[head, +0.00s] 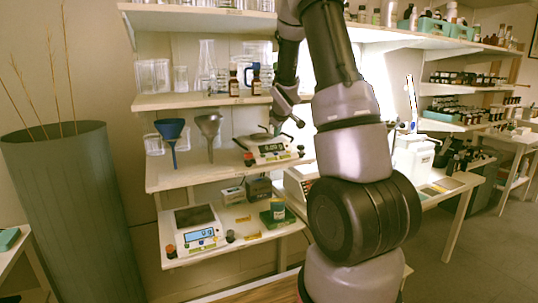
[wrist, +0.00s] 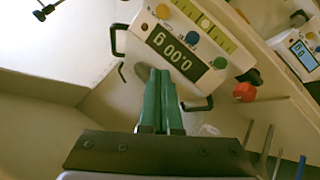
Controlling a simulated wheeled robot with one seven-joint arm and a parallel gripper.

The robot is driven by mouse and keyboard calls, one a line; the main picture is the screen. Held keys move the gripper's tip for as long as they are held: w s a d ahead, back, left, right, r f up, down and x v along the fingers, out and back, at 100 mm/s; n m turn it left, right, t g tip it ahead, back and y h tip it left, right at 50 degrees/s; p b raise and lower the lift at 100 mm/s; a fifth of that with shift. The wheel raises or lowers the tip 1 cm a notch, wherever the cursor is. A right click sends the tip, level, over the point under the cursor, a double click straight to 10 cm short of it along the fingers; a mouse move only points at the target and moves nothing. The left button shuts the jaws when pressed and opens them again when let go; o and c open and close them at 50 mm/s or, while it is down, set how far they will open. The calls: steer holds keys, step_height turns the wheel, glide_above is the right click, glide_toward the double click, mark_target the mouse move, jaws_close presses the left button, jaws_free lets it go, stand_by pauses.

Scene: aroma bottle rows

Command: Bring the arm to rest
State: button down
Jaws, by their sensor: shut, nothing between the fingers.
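My arm rises in front of the shelves in the head view and bends down at its far end. My gripper (wrist: 155,75) shows in the wrist view with its two green fingers together and nothing between them. Below the fingertips is a white scale (wrist: 178,45) with a dark display reading 0.00 g. In the head view the scale (head: 270,150) stands on the middle shelf, and the end of my arm is just above it. My arm hides part of the bench behind.
A second scale (head: 196,232) stands on the lower shelf. Blue funnel (head: 171,130) and grey funnel (head: 208,125) hang at the left. Brown bottles (head: 234,83) and glassware stand on the shelf above. A tall grey-green planter (head: 65,200) stands at the left.

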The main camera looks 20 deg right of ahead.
steer(key=s+a+r+m+y, duration=0.1)
steer(key=s+a+r+m, duration=0.25)
steer(key=s+r, duration=0.35)
steer(key=s+a+r+m+g+y, duration=0.15)
steer(key=s+a+r, duration=0.3)
steer(key=s, duration=0.45)
steer(key=s+a+r+m, duration=0.3)
steer(key=s+a+r, duration=0.15)
steer(key=s, duration=0.45)
steer(key=s+a+r+m+y, duration=0.1)
steer(key=s+a, duration=0.5)
steer(key=s, duration=0.6)
steer(key=shift+r+m+y, duration=0.2)
steer(key=shift+m+y, duration=0.3)
steer(key=shift+y, duration=0.15)
stand_by(0.8)
